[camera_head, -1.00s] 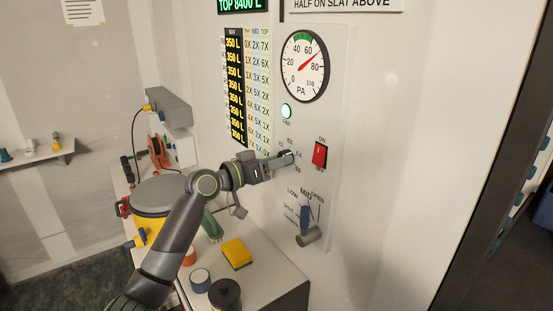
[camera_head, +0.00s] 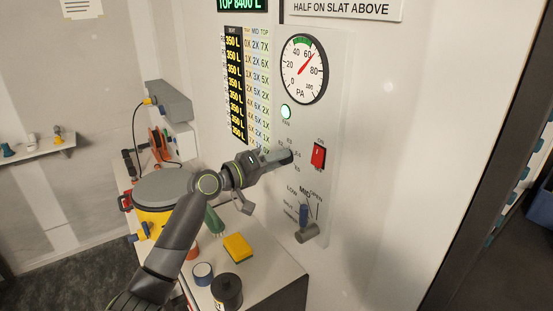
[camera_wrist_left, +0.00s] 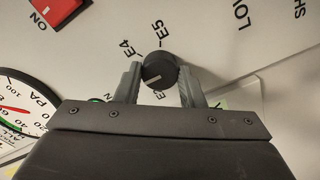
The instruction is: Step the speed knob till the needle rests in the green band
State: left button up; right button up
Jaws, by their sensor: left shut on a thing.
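The speed knob (camera_wrist_left: 159,67) is a round black dial with a white line on its face, with E4 and E5 printed beside it. My left gripper (camera_wrist_left: 158,88) has one finger on each side of it and is shut on it. In the head view the left gripper (camera_head: 286,156) reaches the wall panel and mostly hides the knob. The PA gauge (camera_head: 303,69) has a green band at its top and a red needle. The needle points up and right, near 60, just right of the green band. My right gripper is not in view.
A red ON switch (camera_head: 318,155) is just right of the knob. A green lamp (camera_head: 286,111) is lit above. A yellow sponge (camera_head: 238,247) and a black jar (camera_head: 227,290) stand on the bench.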

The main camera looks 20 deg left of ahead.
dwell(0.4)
pick_arm(q)
jog(key=o, duration=1)
jog(key=shift+a, duration=0.1)
jog(key=shift+b+v, duration=3.35)
jog(key=shift+v, duration=5.35)
